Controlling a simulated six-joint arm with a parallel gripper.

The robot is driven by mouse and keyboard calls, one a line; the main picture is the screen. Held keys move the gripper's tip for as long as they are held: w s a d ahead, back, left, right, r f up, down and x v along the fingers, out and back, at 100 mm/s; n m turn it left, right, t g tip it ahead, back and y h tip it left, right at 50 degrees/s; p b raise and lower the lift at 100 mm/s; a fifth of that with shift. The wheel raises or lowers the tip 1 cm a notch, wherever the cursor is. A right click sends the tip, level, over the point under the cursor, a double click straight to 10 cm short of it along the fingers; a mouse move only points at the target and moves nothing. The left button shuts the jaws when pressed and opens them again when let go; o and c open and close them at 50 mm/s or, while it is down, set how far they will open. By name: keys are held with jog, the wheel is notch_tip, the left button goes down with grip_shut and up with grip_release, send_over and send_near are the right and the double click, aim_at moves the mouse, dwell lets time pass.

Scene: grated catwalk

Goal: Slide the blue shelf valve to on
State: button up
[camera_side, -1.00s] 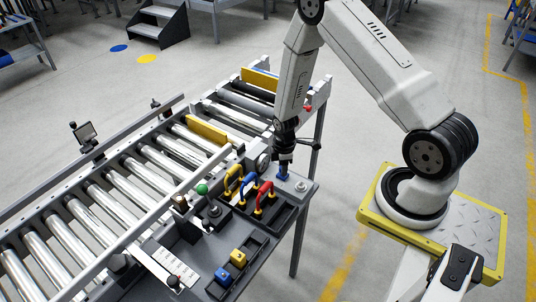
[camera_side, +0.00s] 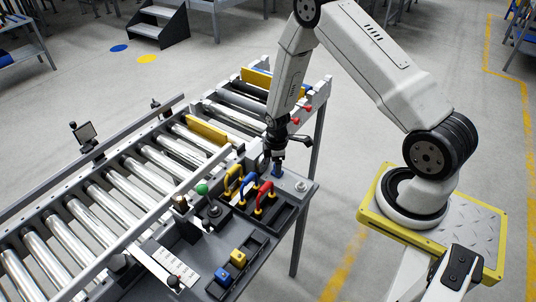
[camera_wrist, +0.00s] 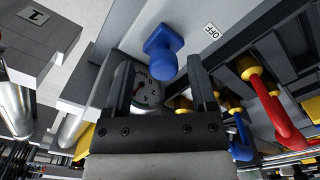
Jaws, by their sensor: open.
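No ON mark can be made out.
Yellow (camera_side: 232,178), blue (camera_side: 247,185) and red (camera_side: 264,196) loop handles stand in a tray close by. A round gauge (camera_wrist: 148,88) sits near the fingers. The roller conveyor (camera_side: 110,190) runs along the left. A pale knob (camera_side: 301,186) is at the console's right corner.

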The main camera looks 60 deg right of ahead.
jog(key=shift+r, duration=3.9)
jog(key=shift+a+r, duration=0.3)
jog(key=shift+r, duration=0.25)
jog(key=s+a+r+m+t, duration=0.2)
jog(key=s+a+r+m, duration=0.7)
jog(key=r, duration=0.5)
jog(key=shift+s+a+r+t, duration=0.3)
jog(key=shift+s+a+r, duration=0.15)
jog(key=shift+a, duration=0.75)
